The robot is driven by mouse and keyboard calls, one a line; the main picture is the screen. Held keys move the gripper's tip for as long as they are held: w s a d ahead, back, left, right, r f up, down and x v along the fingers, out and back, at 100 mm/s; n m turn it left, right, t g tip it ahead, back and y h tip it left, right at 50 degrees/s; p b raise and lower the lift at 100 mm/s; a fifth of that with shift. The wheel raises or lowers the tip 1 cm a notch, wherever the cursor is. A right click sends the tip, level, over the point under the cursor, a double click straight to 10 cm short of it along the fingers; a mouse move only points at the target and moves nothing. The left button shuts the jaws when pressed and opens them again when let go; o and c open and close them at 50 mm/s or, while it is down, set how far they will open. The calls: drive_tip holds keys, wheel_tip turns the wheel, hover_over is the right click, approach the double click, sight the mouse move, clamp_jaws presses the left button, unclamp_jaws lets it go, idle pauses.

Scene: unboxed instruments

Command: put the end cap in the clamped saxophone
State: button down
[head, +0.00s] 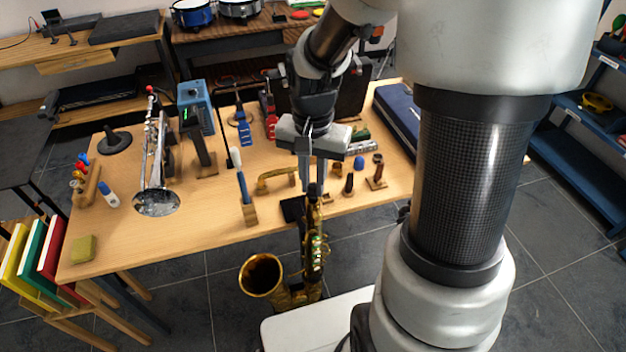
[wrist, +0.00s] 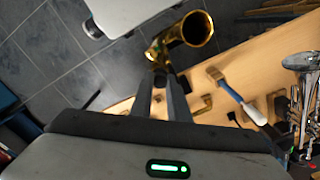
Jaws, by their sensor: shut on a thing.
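The brass saxophone (head: 313,250) stands upright at the table's front edge, its bell (head: 261,275) facing up at the left. A black clamp (head: 292,209) is beside its upper body. My gripper (head: 313,186) points down directly over the saxophone's top end. It is shut on a small dark piece, which looks like the end cap (wrist: 160,79); the fingers mostly hide it. In the wrist view my gripper (wrist: 160,84) has its fingertips close to the saxophone (wrist: 190,30). I cannot tell whether the cap touches the saxophone's opening or sits in it.
A white surface (head: 318,322) is low in front. A dark blue case (head: 398,115) lies at the right.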

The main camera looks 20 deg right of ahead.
drive_tip(key=shift+f+b, duration=0.75)
drive_tip(key=shift+f, duration=0.1)
idle(1.1)
idle(0.4)
drive_tip(key=c, duration=1.6)
unclamp_jaws()
drive_tip(key=shift+r, duration=0.1)
drive_tip(key=shift+c, duration=0.2)
drive_tip(key=shift+r+p, duration=2.35)
drive_tip(key=shift+r, duration=0.55)
